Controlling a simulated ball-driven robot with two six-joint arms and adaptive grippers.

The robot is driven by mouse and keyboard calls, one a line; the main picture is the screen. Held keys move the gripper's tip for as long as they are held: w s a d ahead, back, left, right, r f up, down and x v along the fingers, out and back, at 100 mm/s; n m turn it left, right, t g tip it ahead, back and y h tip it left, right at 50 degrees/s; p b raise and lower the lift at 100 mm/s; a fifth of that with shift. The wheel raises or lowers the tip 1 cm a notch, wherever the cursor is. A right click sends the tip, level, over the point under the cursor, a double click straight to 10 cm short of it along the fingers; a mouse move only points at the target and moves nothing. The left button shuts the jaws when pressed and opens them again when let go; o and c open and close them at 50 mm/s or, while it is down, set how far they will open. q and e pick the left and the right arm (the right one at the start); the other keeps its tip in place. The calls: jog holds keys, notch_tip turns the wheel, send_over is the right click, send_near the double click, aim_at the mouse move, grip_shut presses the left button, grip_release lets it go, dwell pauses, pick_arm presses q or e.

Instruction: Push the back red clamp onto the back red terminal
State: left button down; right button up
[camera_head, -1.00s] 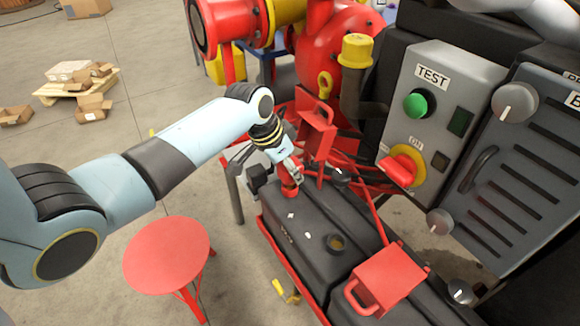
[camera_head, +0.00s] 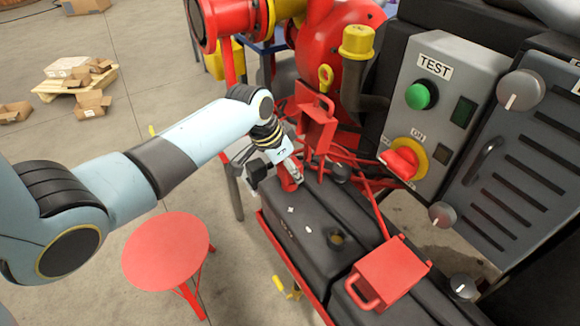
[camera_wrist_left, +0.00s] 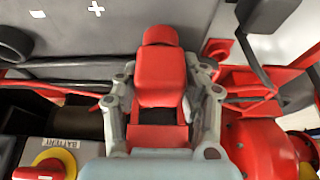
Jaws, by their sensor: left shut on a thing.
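The red clamp (camera_head: 288,182) is at the back end of the dark battery (camera_head: 312,212). My left gripper (camera_head: 288,166) is shut on it, coming in from the upper left. The left wrist view shows the clamp (camera_wrist_left: 160,76) as a red block with a rounded end, between the two grey fingers of my left gripper (camera_wrist_left: 162,92). The red terminal is not visible separately; the clamp and gripper cover that spot. I cannot tell how far the clamp sits over it. My right gripper is not in view.
A dark knob-like fitting (camera_head: 341,172) and red cables are right of the clamp. Another red box (camera_head: 393,272) is at the front. A grey control panel (camera_head: 432,105) stands to the right.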

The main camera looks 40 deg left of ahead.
pick_arm(q)
jog(key=shift+f, duration=0.2)
jog(key=c, duration=0.6)
grip_release()
jog(key=shift+c, duration=0.2)
jog(key=shift+r, duration=0.1)
jog(key=v, duration=1.1)
jog(key=shift+s+r, duration=0.25)
jog(key=shift+r, duration=0.1)
jog(key=shift+a, duration=0.1)
